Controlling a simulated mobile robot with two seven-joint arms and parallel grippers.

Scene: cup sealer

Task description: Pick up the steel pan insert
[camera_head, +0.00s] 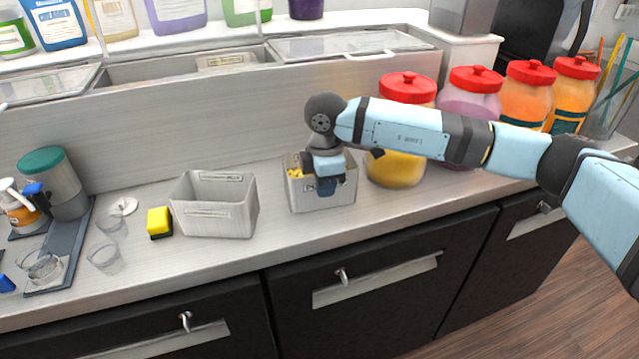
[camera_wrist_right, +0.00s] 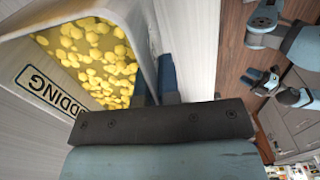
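A grey pan insert (camera_head: 322,197) with yellow pieces in it stands on the counter. In the right wrist view this pan (camera_wrist_right: 115,12) fills the upper left, and its label reads "PUDDING". My right gripper (camera_head: 328,186) points down at the pan's front right side. In the wrist view its two fingers (camera_wrist_right: 157,85) sit close together on either side of the pan's wall, and it looks shut on that wall. A second, empty grey pan insert (camera_head: 213,207) stands just to the left. Part of my left arm seems to show at the right of the wrist view; its gripper's state is unclear.
Jars with red lids (camera_head: 407,88) stand behind and right of the pan, close under my right forearm. A yellow sponge (camera_head: 159,221), clear cups (camera_head: 104,256) and a dark tray (camera_head: 68,245) are on the left. The counter's front strip is clear.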

